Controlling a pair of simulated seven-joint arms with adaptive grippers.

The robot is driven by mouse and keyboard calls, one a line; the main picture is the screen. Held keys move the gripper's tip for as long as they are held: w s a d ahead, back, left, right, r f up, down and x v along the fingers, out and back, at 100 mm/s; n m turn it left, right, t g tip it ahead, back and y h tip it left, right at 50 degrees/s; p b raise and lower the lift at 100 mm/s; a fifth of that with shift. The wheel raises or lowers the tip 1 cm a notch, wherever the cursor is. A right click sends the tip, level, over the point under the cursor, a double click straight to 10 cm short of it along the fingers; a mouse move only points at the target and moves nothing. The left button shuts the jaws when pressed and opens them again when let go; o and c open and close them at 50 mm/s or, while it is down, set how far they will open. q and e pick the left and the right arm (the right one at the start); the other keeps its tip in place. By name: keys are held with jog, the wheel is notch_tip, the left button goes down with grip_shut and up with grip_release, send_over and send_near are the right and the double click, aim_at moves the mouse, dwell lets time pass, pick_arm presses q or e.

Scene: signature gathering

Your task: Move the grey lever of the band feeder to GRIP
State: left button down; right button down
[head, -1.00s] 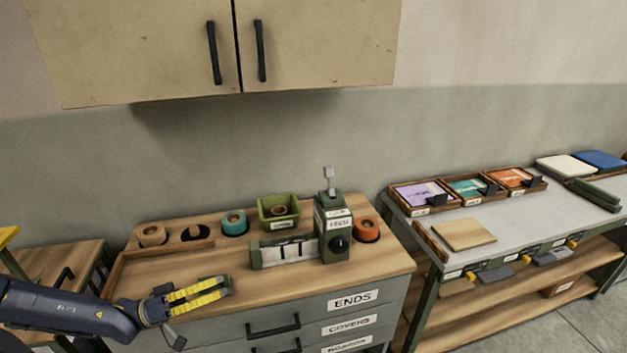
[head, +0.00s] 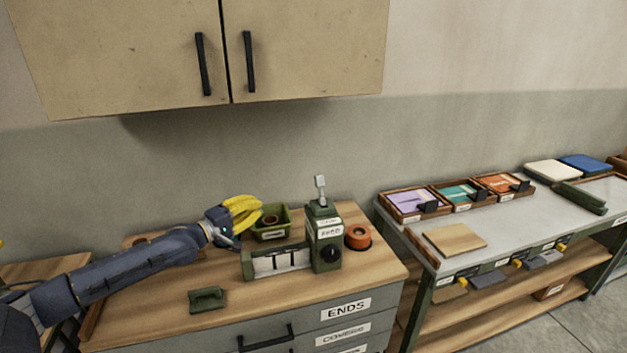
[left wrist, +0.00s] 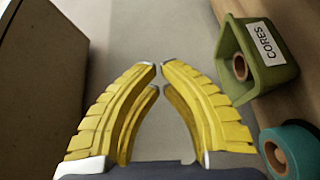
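The band feeder (head: 325,238) is a green upright box with white labels and a black knob, standing on the wooden worktop. Its grey lever (head: 320,190) sticks up from the top. No GRIP mark can be read. My left gripper (head: 260,209) is left of the feeder, near the green bin, and apart from the lever. In the left wrist view its yellow fingers (left wrist: 160,67) curve together with their tips almost meeting and nothing between them. The lever is not in that view. My right gripper is not in view.
The green CORES bin (head: 286,222) stands behind the feeder's white-faced guide (head: 280,261). An orange roll (head: 358,237) is right of the feeder, and a teal roll (left wrist: 289,150) shows in the left wrist view. A green handled block (head: 207,300) lies at the front. A wall cupboard (head: 310,50) hangs above.

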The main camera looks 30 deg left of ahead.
aim_at(321, 192)
pick_arm(q)
jog(key=w+d+r+n+g+h, duration=0.2)
jog(key=w+d+r+n+g, duration=0.1)
jog(key=w+d+r, duration=0.2)
jog(key=shift+w+d+r+n+h, duration=0.2)
jog(key=shift+w+r+n+h, duration=0.2)
jog(key=shift+w+r, duration=0.15)
jog(key=shift+w, duration=0.15)
jog(key=w+d, duration=0.5)
jog(key=d, duration=0.2)
jog(key=shift+w+d, duration=0.15)
jog(key=shift+w, duration=0.2)
dwell(0.5)
